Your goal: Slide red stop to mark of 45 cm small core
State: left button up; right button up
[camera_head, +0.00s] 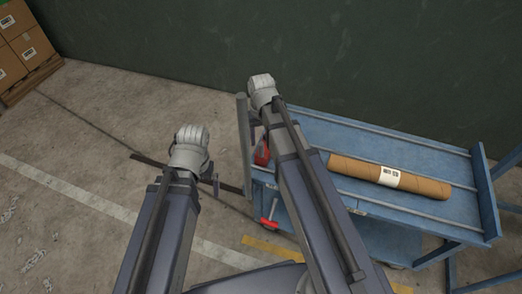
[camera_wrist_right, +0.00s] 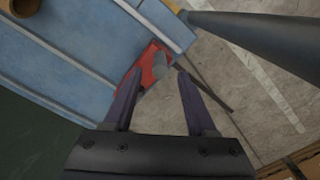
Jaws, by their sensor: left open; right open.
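A red piece (camera_head: 262,155), which looks like the stop, sits at the left end of the blue trolley in the head view, partly covered by my right arm. It also shows as a red block (camera_wrist_right: 150,66) in the right wrist view. A thin dark bar (camera_head: 150,161) reaches left from the trolley end; no scale marks are readable on it. My right gripper (camera_wrist_right: 160,75) is open, its fingers pointing toward the red block; contact cannot be told.
A brown cardboard tube (camera_head: 345,166) with a white label lies on the blue trolley (camera_head: 455,158). A smaller red part (camera_head: 270,224) hangs at the trolley's near edge. Boxes (camera_head: 30,46) stand on a pallet at far left. The left floor is clear; a dark green wall is behind.

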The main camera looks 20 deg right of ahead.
aim_at(261, 149)
notch_tip(261, 149, down, 7)
jog(key=b, duration=0.6)
jog(key=shift+r, duration=0.15)
jog(key=shift+r, duration=0.1)
grip_shut()
dwell(0.9)
